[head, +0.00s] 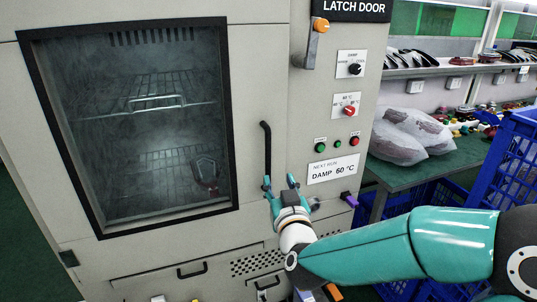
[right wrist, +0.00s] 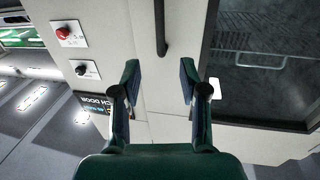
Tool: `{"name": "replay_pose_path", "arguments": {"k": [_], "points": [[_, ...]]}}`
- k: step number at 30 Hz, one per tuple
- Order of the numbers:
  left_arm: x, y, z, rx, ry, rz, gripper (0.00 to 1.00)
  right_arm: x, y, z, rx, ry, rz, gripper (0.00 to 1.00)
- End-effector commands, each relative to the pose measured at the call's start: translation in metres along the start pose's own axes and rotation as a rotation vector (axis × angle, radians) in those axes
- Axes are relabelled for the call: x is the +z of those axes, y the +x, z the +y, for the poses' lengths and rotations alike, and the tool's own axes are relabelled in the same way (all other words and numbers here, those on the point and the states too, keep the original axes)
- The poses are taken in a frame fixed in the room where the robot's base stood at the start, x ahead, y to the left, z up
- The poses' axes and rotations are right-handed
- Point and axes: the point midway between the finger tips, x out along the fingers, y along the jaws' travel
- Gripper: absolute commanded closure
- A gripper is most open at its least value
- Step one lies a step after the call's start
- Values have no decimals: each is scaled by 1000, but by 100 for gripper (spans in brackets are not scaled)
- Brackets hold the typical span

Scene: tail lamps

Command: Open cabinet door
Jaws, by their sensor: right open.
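The cabinet door (head: 262,60) is pale grey with a large dark window and looks closed. Its black vertical handle (head: 267,150) is on the right side of the door. My right gripper (head: 280,184) is open at the handle's lower end. In the right wrist view, the handle (right wrist: 161,28) lines up with the gap between the open fingers (right wrist: 159,80), and nothing is clamped; contact cannot be told. An orange-knobbed latch (head: 320,26) sits on the panel at upper right, below the LATCH DOOR label. My left gripper is not in view.
Knobs and buttons (head: 350,110) and a DAMP 60 °C label (head: 333,169) are on the panel right of the handle. A green workbench (head: 440,165) with bagged parts and blue crates (head: 515,165) stand at right. Drawer handles (head: 192,270) are below the door.

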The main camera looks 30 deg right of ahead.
Motion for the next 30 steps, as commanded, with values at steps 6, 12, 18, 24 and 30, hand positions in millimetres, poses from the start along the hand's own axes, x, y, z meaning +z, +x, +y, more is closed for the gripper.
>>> {"name": "replay_pose_path", "arguments": {"k": [6, 12, 18, 24, 30], "points": [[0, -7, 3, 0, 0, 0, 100, -1, 27, 1, 3, -1, -2, 57], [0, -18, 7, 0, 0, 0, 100, -2, 69, 0, 2, 0, -3, 57], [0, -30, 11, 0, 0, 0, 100, -1, 113, 1, 1, 0, -3, 57], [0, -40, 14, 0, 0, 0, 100, -1, 146, 0, 0, 1, -3, 57], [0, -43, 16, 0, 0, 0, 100, 0, 162, 0, -1, 1, -1, 57]]}}
